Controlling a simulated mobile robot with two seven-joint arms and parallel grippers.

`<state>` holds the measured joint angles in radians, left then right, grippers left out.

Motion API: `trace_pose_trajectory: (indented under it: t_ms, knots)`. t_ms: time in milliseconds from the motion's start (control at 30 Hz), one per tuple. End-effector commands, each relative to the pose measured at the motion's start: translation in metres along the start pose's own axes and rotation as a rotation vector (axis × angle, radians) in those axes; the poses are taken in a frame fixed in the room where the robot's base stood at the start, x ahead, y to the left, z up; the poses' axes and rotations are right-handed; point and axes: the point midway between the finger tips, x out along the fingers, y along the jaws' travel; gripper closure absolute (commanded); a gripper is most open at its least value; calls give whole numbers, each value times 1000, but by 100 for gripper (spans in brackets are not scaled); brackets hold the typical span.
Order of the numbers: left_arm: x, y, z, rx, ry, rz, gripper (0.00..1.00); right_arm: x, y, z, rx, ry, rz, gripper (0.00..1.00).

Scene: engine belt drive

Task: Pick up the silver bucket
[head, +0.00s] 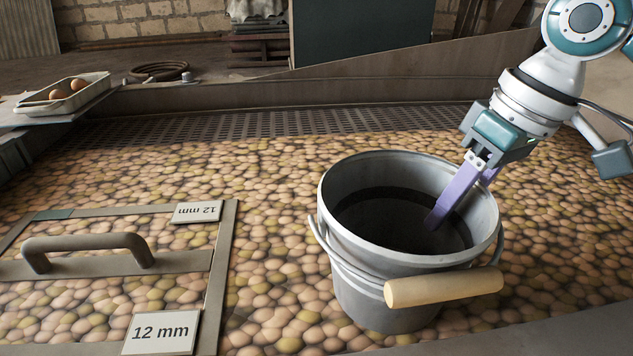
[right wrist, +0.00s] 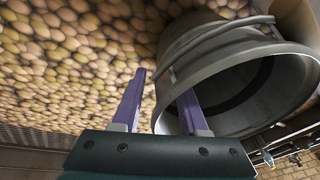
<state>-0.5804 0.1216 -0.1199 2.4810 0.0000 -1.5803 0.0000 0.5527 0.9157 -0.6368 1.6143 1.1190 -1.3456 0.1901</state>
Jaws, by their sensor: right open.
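The silver bucket (head: 362,292) stands upright on a bed of round tan produce, right of centre in the head view. Its wooden grip (head: 444,287) hangs on the wire bail at the front. A dark band runs around its inner wall. My right gripper (head: 459,202) is open at the bucket's far right rim. One purple finger reaches down inside the bucket; the other is mostly hidden behind the rim. In the right wrist view, the bucket (right wrist: 222,58) mouth surrounds one finger, and the other finger is outside the wall. My left gripper is not in view.
A framed panel with a bar handle (head: 88,243) and 12 mm labels (head: 160,333) lies at the left. A tray (head: 64,97) with a few round items sits at the far left. A slatted grate (head: 260,125) and a low wall (head: 220,98) border the back.

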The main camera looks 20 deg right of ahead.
Motion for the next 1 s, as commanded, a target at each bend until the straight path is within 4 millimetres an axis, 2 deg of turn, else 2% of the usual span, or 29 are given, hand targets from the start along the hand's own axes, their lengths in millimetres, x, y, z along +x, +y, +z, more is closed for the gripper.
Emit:
trace_pose_trajectory:
  t_ms: [100,200,433,833,1000]
  knots:
    - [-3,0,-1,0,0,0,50,18,-2,0,1,-1,-2,57]
    - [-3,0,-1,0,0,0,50,26,-1,0,-1,0,0,57]
    - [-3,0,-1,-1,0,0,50,28,-1,1,-2,0,2,57]
    - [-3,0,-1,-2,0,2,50,28,-1,1,-2,1,1,100]
    - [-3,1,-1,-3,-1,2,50,28,-1,0,-1,1,1,100]
